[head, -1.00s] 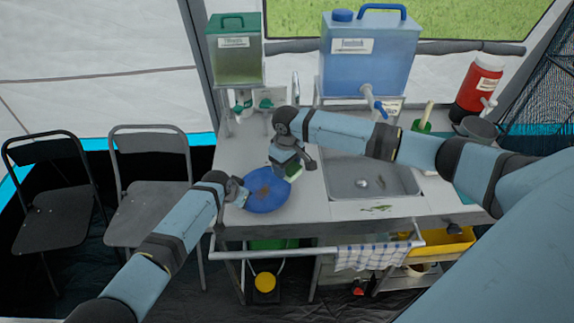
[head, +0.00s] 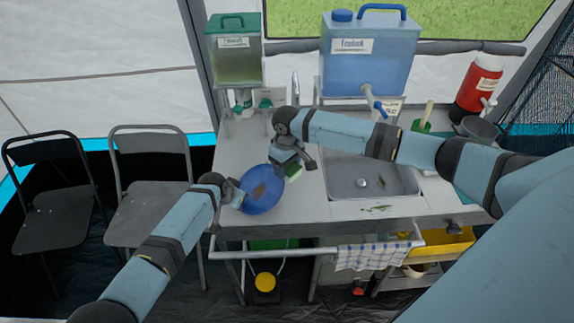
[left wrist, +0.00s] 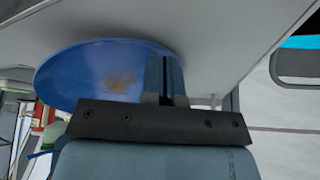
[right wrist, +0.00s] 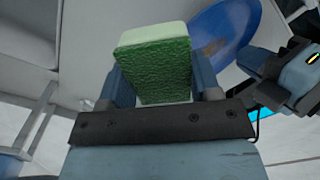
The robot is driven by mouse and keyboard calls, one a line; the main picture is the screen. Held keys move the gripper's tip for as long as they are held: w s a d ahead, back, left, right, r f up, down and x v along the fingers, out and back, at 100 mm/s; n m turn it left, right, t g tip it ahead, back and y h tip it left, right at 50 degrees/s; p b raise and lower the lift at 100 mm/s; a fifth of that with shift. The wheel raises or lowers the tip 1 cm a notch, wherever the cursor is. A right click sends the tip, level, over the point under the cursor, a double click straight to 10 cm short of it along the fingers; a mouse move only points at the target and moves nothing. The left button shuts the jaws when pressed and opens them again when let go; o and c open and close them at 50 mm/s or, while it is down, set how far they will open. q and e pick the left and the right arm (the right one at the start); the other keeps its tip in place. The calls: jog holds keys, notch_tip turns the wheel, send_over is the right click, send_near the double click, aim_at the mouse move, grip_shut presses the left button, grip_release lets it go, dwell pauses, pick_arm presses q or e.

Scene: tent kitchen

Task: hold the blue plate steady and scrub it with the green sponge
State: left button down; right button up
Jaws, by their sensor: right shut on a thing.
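The blue plate (head: 262,199) is tilted at the counter's left front, with a brown stain on its face. My left gripper (head: 236,194) is at the plate's left rim. In the left wrist view the fingers (left wrist: 166,78) are close together on the edge of the plate (left wrist: 85,75). My right gripper (head: 291,167) is shut on the green sponge (head: 293,172), just beside the plate's upper right rim. In the right wrist view the sponge (right wrist: 155,65) sits between the fingers, with the plate (right wrist: 225,35) behind it; contact between them cannot be told.
The sink (head: 370,180) lies right of the plate. A blue water container (head: 368,60) and a green-lidded dispenser (head: 235,62) stand behind on raised stands. A rail with a checked towel (head: 370,256) runs along the front. The counter behind the plate is clear.

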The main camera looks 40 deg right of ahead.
send_over(260, 190)
jog(key=shift+f, duration=2)
jog(key=shift+f, duration=1.5)
dwell(1.9)
